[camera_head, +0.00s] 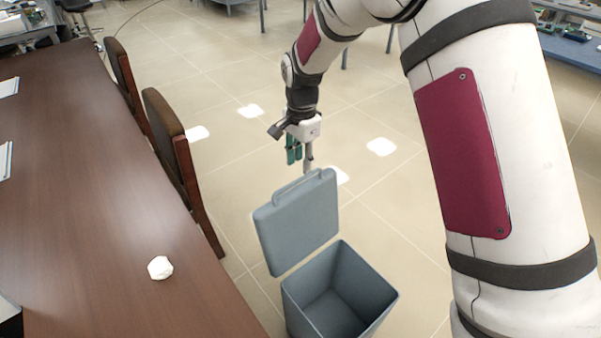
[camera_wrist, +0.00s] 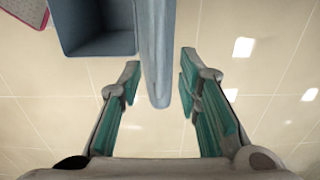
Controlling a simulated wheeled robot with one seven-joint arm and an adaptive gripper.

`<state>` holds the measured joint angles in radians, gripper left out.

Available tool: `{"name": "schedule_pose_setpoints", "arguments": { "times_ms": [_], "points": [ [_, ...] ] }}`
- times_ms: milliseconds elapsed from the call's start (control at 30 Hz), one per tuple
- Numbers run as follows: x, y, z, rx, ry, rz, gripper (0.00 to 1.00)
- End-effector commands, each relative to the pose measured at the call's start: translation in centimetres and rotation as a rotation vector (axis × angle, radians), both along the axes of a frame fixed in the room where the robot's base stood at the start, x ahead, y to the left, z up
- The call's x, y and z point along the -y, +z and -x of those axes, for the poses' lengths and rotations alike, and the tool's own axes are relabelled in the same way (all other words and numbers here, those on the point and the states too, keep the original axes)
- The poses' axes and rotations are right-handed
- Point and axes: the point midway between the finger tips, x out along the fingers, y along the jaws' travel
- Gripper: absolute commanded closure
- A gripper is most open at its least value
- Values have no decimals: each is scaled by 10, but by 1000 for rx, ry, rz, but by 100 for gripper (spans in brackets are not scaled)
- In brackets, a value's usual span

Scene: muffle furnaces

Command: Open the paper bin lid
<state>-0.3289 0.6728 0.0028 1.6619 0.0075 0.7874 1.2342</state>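The paper bin (camera_head: 350,290) is a grey-blue square container on the floor; its empty inside shows. Its lid (camera_head: 297,232) stands raised, nearly upright, on the far side of the opening, with a handle (camera_head: 298,186) along its top edge. My gripper (camera_head: 298,155) is just above the lid's top edge, pointing down. In the wrist view my gripper (camera_wrist: 160,78) is open, its green-padded fingers on either side of the lid (camera_wrist: 157,45), seen edge-on, with gaps on both sides. The bin's opening (camera_wrist: 97,30) lies left of the lid there.
A dark wooden table (camera_head: 90,200) fills the left, with a crumpled white paper ball (camera_head: 160,267) near its edge. Two chairs (camera_head: 180,160) stand between table and bin. Tiled floor (camera_head: 390,210) is clear behind the bin.

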Motion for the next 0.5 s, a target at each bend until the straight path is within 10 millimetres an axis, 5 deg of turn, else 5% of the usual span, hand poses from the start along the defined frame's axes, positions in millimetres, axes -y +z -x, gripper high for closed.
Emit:
{"name": "schedule_pose_setpoints", "arguments": {
  "times_ms": [200, 500],
  "points": [
    [0, -36, -1, -1, 0, 1, 69],
    [-1, -52, -1, 2, 0, -1, 69]
  ]
}}
